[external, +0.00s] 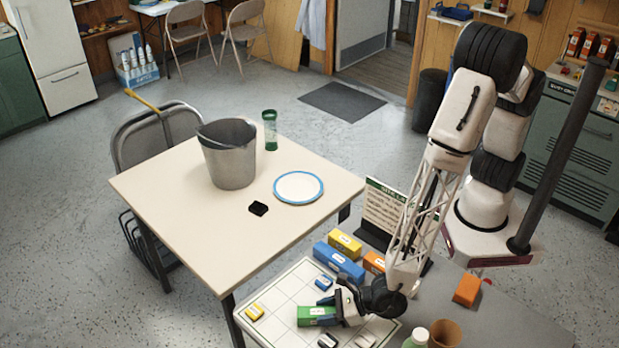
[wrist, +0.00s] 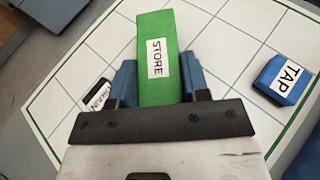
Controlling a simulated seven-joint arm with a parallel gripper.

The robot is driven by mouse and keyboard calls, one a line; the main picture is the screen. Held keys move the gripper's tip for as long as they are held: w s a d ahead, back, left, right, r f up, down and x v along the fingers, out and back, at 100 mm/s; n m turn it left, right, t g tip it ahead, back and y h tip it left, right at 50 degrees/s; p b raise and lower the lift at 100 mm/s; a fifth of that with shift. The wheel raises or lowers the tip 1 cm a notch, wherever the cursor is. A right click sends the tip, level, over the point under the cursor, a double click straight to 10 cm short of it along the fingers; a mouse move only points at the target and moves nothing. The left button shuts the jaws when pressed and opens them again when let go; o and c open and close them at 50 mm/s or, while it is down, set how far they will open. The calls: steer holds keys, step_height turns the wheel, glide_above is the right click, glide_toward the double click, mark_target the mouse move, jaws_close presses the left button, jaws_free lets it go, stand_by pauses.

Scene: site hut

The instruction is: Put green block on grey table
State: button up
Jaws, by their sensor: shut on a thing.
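The green block (external: 312,316) is at the white gridded board (external: 277,292) in the external view. It carries a white STORE label in the wrist view (wrist: 154,30). My gripper (external: 337,306) is shut on it, with a blue finger on each side in the wrist view (wrist: 158,82). The block is over the board; I cannot tell whether it touches it. The grey table (external: 512,318) extends to the right of the board, under my arm's end.
A blue TAP block (wrist: 282,79) and several small labelled blocks lie on the board. Behind it are a long blue block (external: 338,262), a yellow block (external: 344,243) and a sign (external: 388,212). An orange block (external: 467,290), a brown cup (external: 445,333) and a bottle (external: 416,338) stand right.

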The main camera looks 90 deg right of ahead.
mark_target(321, 309)
steer(key=shift+r, duration=0.15)
steer(key=shift+r, duration=4.85)
steer(key=shift+w, duration=0.1)
steer(key=shift+w+d, duration=0.45)
steer(key=w+d+f+m+h, duration=0.1)
steer(key=w+d, duration=0.7)
steer(key=d, duration=0.7)
steer(key=w+d+f+m+h, duration=0.1)
steer(key=w+d, duration=0.8)
steer(key=d, duration=0.5)
steer(key=w+d+f+m+h, duration=0.1)
steer(key=w+d+f+h, duration=0.1)
steer(key=w+d, duration=0.6)
steer(key=d, duration=0.7)
steer(key=shift+w+d+g, duration=0.3)
steer(key=shift+w+g, duration=0.05)
steer(key=shift+g, duration=0.05)
steer(key=shift+a, duration=0.1)
